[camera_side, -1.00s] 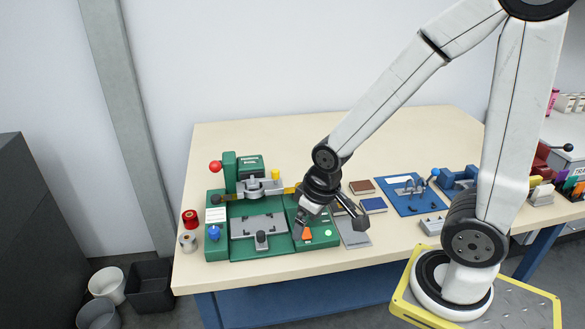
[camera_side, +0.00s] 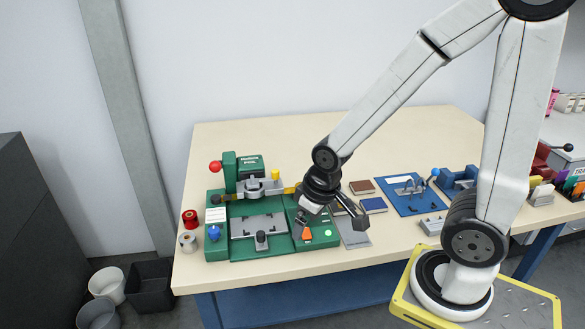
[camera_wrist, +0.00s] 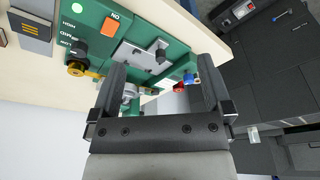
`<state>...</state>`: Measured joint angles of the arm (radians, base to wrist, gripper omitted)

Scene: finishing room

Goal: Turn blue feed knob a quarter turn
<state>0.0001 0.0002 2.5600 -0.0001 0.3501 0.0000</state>
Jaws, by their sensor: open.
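The blue feed knob (camera_side: 214,232) stands at the left front corner of the green machine (camera_side: 262,250) in the side view. A small blue part that looks like it (camera_wrist: 188,78) shows between the fingers in the wrist view, nearer the right one. My gripper (camera_side: 301,220) is over the right part of the machine, beside the orange switch (camera_side: 307,234), well to the right of the knob. In the wrist view my gripper (camera_wrist: 162,66) has its two fingers wide apart with nothing between them.
A red lever ball (camera_side: 215,167) rises at the machine's back left. A red spool (camera_side: 190,217) and a pale spool (camera_side: 188,241) stand left of the machine. A blue fixture plate (camera_side: 408,201) lies to the right.

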